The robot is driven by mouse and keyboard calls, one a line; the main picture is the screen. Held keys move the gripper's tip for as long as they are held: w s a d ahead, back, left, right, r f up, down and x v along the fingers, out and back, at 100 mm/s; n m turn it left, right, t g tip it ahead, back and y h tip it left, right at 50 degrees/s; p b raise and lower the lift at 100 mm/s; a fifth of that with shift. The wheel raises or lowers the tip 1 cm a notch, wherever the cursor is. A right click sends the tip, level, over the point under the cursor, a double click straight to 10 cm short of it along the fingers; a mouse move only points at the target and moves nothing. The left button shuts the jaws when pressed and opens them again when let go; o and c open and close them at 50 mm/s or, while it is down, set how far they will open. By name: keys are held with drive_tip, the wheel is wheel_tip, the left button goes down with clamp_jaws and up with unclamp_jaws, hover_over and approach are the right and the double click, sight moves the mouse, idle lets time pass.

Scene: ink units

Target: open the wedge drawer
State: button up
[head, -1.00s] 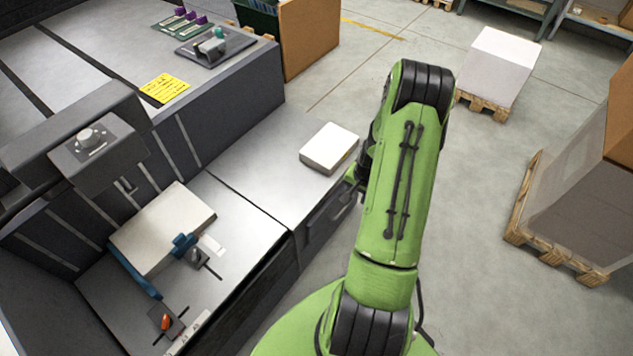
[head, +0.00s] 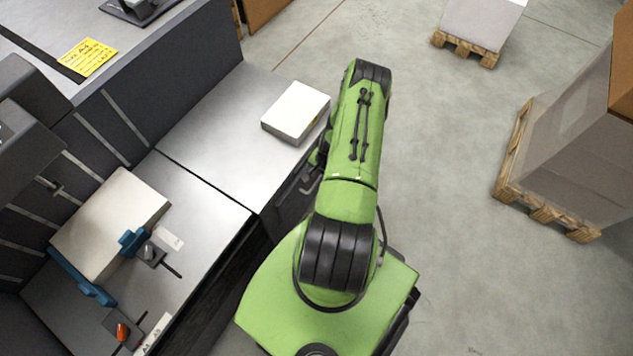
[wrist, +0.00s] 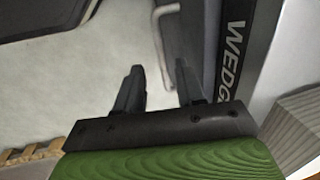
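The wedge drawer (wrist: 222,75) shows in the wrist view as a dark front with the partly visible letters "WEDG" on its edge. Its pale bar handle (wrist: 163,42) stands out from the front, beyond my fingertips. My gripper (wrist: 159,82) is open, its two dark fingers apart with nothing between them. The handle lies ahead of the gap and I see no contact. In the head view the drawer's front (head: 287,203) is on the side of the grey counter, beside my green arm. My gripper is mostly hidden there. The drawer looks shut.
A white paper stack (head: 296,112) lies on the grey counter (head: 215,130) above the drawer. A cream block (head: 112,222) with blue clamps sits at the left. A wrapped load on a pallet (head: 565,222) stands at the right. Open floor (head: 440,170) lies between.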

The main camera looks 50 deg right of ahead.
sight(316, 183)
drive_tip(key=f+b, duration=0.1)
drive_tip(key=f, duration=0.2)
drive_tip(key=w+f+b, duration=0.1)
drive_tip(key=f, duration=0.2)
drive_tip(key=shift+w+a+f, duration=0.1)
drive_tip(key=shift+f, duration=0.1)
clamp_jaws()
